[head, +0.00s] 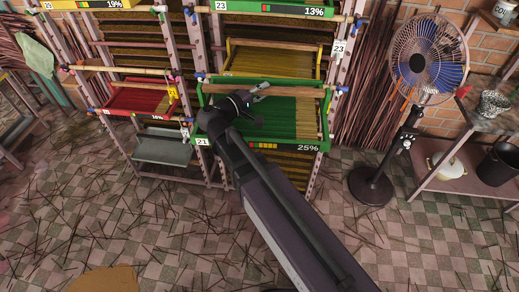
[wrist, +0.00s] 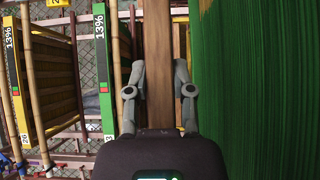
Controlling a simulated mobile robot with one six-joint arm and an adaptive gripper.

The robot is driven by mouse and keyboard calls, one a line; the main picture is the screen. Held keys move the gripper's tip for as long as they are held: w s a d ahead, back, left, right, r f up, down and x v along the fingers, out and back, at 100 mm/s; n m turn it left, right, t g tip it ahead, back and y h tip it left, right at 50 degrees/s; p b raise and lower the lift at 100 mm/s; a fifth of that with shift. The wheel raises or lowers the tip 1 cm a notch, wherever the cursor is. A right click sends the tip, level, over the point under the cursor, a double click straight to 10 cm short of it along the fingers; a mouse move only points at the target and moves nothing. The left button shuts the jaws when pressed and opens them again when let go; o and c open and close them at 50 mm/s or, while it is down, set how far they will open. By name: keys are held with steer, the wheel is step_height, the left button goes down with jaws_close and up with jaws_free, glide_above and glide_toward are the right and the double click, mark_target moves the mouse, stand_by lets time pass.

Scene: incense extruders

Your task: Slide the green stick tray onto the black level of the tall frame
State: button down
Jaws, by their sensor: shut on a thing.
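The green stick tray (head: 308,117) is at the front of the middle rack, with a wooden bar across it and a front strip reading 21 and 25%. My gripper (head: 262,90) is at this bar, over the tray's back left part. In the wrist view my gripper (wrist: 160,75) has one finger on each side of the wooden bar (wrist: 158,30), shut on it. Green sticks (wrist: 255,90) fill the right side there. The tall frame (head: 342,55) stands behind the tray. I cannot tell which level is black; a dark grey tray (head: 165,150) sits low at left.
A red tray (head: 135,102) is on the left rack. A yellow-edged tray (head: 275,60) sits above the green one. A fan (head: 425,60) on a round stand and a side table (head: 485,115) are at right. The checkered floor (head: 150,235) in front holds scattered sticks.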

steer(key=shift+f, duration=0.15)
step_height(320, 180, down, 30)
steer(key=w+g+b, duration=0.1)
steer(key=w+b, duration=0.1)
steer(key=b, duration=2.7)
steer(key=shift+a+m+h+b, duration=0.3)
steer(key=shift+a+m+b, duration=0.05)
steer(key=shift+a+m, duration=0.05)
steer(key=shift+w+r, duration=0.2)
